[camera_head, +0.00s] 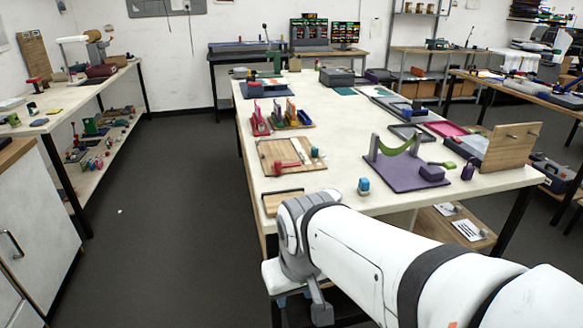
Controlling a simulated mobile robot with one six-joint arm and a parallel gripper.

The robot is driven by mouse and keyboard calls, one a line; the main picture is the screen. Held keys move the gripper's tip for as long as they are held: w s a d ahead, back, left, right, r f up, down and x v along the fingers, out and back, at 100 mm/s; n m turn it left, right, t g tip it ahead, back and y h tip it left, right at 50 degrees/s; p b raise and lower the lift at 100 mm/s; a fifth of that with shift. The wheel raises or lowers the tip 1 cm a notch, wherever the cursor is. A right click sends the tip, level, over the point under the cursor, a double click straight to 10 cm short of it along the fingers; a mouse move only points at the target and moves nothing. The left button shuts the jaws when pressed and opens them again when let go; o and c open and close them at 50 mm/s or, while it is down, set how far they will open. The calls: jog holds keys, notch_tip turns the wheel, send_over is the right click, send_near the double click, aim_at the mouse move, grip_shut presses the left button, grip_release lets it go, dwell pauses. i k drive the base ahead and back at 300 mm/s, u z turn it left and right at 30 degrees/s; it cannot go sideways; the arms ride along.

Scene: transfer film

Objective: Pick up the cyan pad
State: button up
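No single thing is plainly the cyan pad. A small upright piece with a cyan-blue top (364,185) stands near the front edge of the long white table (340,170). Flat teal mats (345,91) lie towards the table's far side. I cannot tell whether any of these is the pad. My white arm reaches in from the lower right and bends at the table's front left corner. A grey part at the arm's end, seemingly my gripper (320,308), hangs below the tabletop. Its fingers are not clear, and I see nothing held.
On the table stand a purple base with a green curved cradle (406,175), a wooden board with red parts (290,156), red and blue holders (283,117) and an upright wooden panel (511,147). A side bench (75,95) stands left.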

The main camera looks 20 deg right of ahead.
aim_at(363, 185)
jog(key=u, duration=3.1)
jog(key=k, duration=2.6)
jog(key=z, duration=2.1)
jog(key=i, duration=1)
